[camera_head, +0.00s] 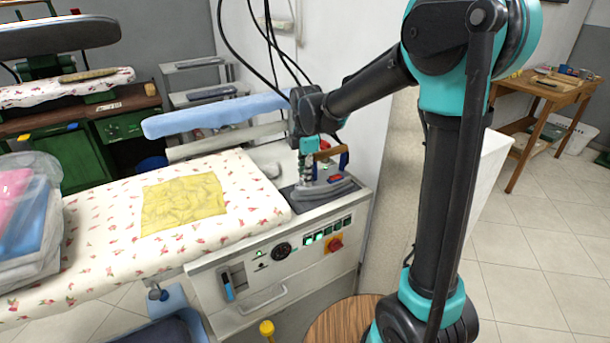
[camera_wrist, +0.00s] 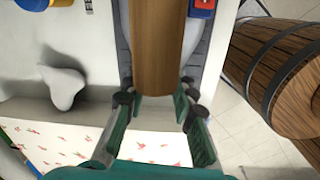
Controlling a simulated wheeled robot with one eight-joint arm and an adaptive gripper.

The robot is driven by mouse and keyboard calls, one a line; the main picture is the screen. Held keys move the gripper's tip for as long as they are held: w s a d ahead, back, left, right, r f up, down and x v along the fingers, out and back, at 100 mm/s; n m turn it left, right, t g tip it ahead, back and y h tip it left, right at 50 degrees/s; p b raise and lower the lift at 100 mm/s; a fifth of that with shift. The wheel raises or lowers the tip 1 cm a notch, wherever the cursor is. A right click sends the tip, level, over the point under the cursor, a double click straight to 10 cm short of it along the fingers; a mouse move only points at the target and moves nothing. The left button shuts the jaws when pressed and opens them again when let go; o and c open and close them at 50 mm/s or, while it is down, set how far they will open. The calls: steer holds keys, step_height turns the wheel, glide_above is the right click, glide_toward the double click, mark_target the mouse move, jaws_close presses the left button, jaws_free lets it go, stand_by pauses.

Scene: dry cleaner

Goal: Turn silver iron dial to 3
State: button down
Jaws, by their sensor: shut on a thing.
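The silver iron (camera_head: 325,190) sits on the right end of the ironing station, with a brown wooden handle (camera_head: 329,152) and blue and red parts. My gripper (camera_head: 307,170) is pointed down at the iron's left side, beside the handle. In the wrist view my gripper (camera_wrist: 157,100) has its two fingers on either side of the end of the wooden handle (camera_wrist: 157,50), shut on it. A red part with a blue edge (camera_wrist: 203,6) shows at the top of that view. I cannot make out the dial's marks or its setting.
A floral ironing board (camera_head: 100,240) with a yellow cloth (camera_head: 183,203) lies to the left. The control panel (camera_head: 290,255) has a black knob and a red switch. A wooden barrel (camera_wrist: 280,70) stands at the right of the wrist view. A blue padded arm (camera_head: 215,114) is behind.

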stand_by(0.3)
steer(key=c, duration=1.3)
jaws_free()
steer(key=shift+o, duration=0.2)
steer(key=shift+r, duration=0.1)
step_height(320, 180, up, 12)
steer(key=shift+s+d, duration=0.15)
steer(key=shift+s, duration=0.1)
